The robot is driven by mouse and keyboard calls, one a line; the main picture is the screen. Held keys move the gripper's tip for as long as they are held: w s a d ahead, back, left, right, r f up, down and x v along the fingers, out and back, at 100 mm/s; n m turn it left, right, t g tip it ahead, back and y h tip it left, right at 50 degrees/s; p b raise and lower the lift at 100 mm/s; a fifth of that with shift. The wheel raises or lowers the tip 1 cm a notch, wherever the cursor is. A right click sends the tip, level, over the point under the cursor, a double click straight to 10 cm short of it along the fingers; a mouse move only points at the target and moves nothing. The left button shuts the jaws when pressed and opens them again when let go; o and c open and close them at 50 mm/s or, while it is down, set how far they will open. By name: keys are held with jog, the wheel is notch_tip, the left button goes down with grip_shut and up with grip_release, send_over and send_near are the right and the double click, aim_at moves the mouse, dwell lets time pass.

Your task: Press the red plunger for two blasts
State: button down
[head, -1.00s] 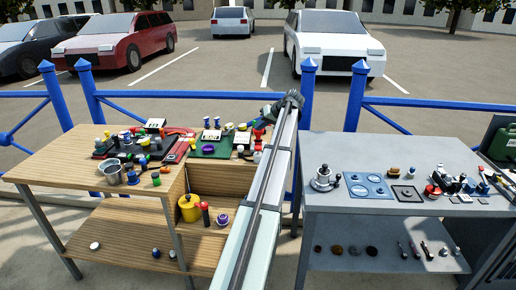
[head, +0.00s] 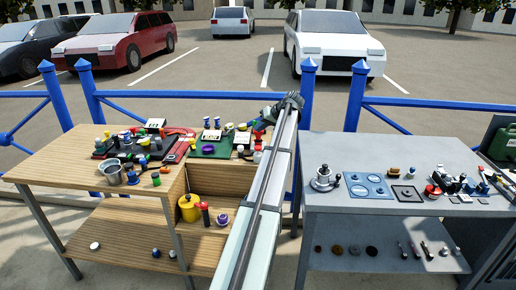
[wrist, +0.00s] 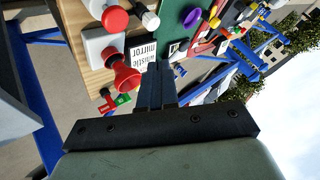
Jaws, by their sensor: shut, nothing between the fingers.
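In the wrist view a round red knob (wrist: 115,19) sits by a pale block at the top left. A red flared horn-shaped piece (wrist: 126,74) lies below it, beside another pale block (wrist: 98,44). I cannot tell for certain which red part is the plunger. My gripper (wrist: 157,70) is shut and empty, its fingertips just right of the red flared piece; contact cannot be told.
A "whistle mirror" label (wrist: 138,52) lies by the fingers. Many small items crowd the wooden tabletop, with a purple ring (head: 208,149) on a green mat. A grey table (head: 320,215) with more items stands right. Blue railings (head: 305,105) run behind.

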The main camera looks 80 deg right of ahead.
aim_at(260, 147)
jog(key=shift+f, duration=2.9)
jog(key=shift+f, duration=1.6)
dwell(1.2)
jog(key=shift+r, duration=0.1)
dwell(0.4)
jog(key=shift+r, duration=1.5)
jog(key=shift+r, duration=0.1)
jog(key=shift+r, duration=2.4)
